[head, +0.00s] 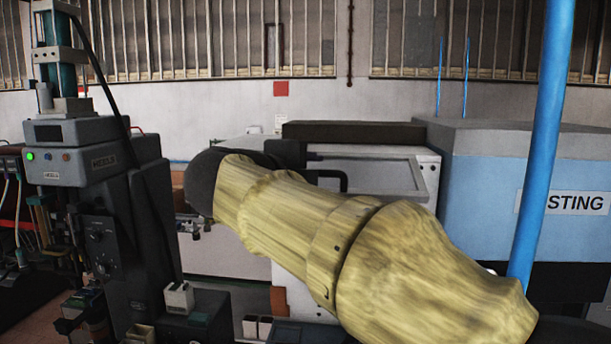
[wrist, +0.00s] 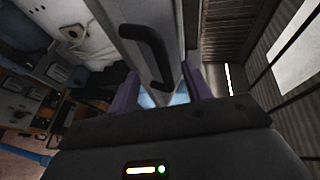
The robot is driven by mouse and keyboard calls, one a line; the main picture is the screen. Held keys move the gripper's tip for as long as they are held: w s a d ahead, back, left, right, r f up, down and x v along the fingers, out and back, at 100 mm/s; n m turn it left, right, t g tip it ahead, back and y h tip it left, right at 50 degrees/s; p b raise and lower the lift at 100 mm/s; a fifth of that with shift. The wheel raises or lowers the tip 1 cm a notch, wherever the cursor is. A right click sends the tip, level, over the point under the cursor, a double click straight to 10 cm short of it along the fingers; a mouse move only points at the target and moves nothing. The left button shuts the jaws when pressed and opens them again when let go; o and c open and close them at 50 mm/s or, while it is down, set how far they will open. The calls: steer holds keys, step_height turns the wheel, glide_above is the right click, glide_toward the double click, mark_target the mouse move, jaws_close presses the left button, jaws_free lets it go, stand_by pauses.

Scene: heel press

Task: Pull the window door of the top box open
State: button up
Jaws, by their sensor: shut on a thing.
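The window door (head: 384,160) of the top box is a pale grey framed panel in the middle of the head view, with a black bar handle (head: 343,181) at its left. In the wrist view the door (wrist: 178,42) runs down between my two purple fingers, and the black handle (wrist: 150,55) stands out from its left face. My gripper (head: 312,158) is at the door's left end in the head view. In the wrist view my gripper (wrist: 163,85) is shut on the door's edge, beside the handle. My arm hides the door's lower part. I cannot tell how far the door stands open.
A grey machine (head: 75,155) with a column and lit buttons stands at left. A light blue cabinet (head: 490,195) is at right, with a blue pole (head: 541,140) in front of it. A dark slab (head: 355,132) lies behind the door. Small parts clutter the lower left.

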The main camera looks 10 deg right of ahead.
steer(key=shift+w+d+r, duration=0.1)
steer(key=shift+w+d, duration=0.1)
steer(key=b+v, duration=0.6)
steer(key=v, duration=1.1)
steer(key=shift+s+a, duration=0.25)
steer(key=shift+a, duration=0.1)
